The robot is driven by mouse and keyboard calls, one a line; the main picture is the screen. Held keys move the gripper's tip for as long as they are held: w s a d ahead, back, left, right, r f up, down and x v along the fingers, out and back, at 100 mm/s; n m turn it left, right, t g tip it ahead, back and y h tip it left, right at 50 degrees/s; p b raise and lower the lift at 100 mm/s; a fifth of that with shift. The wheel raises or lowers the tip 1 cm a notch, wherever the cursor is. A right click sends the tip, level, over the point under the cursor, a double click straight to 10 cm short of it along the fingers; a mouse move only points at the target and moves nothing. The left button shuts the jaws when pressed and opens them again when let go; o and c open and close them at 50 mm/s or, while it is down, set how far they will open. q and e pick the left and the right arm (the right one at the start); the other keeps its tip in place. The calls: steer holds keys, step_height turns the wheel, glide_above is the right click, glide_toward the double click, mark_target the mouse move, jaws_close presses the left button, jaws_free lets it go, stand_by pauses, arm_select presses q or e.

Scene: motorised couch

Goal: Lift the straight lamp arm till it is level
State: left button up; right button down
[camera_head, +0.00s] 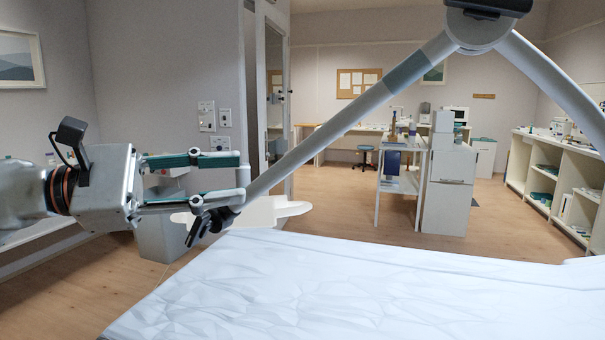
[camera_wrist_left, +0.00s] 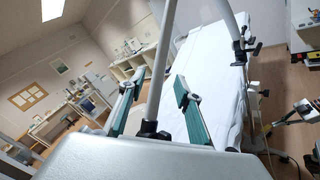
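The straight lamp arm is a long pale grey tube (camera_head: 345,120). It slants down to the left from a round joint (camera_head: 480,30) at the top. Its low end has a black fitting (camera_head: 208,223) near the couch's left edge. My left gripper (camera_head: 241,177) is at this low end, fingers pointing right. In the left wrist view the tube (camera_wrist_left: 160,75) passes between the two green-padded fingers (camera_wrist_left: 158,108), with gaps visible on both sides, so the gripper looks open. What seems to be my right gripper shows small at the right edge (camera_wrist_left: 283,122); its opening is unclear.
The white couch top (camera_head: 370,285) fills the foreground below the lamp arm. A second tube (camera_head: 560,85) descends right from the joint; in the left wrist view it meets a black clamp (camera_wrist_left: 241,50) at the couch's side. A cabinet (camera_head: 447,185) and shelves (camera_head: 560,185) stand farther back.

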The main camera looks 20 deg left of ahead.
mark_target(266, 173)
arm_select(q)
steer(key=shift+w+d+r+p, duration=0.25)
steer(key=shift+w+d+p, duration=0.2)
steer(key=shift+d, duration=0.25)
steer(key=shift+f+p+x, duration=0.15)
steer(key=shift+p+x, duration=0.15)
steer(key=shift+x, duration=1.25)
steer(key=shift+f+p+x, duration=0.1)
steer(key=shift+p+x, duration=0.15)
steer(key=shift+x, duration=1.3)
steer(key=shift+w+a, duration=0.1)
jaws_close()
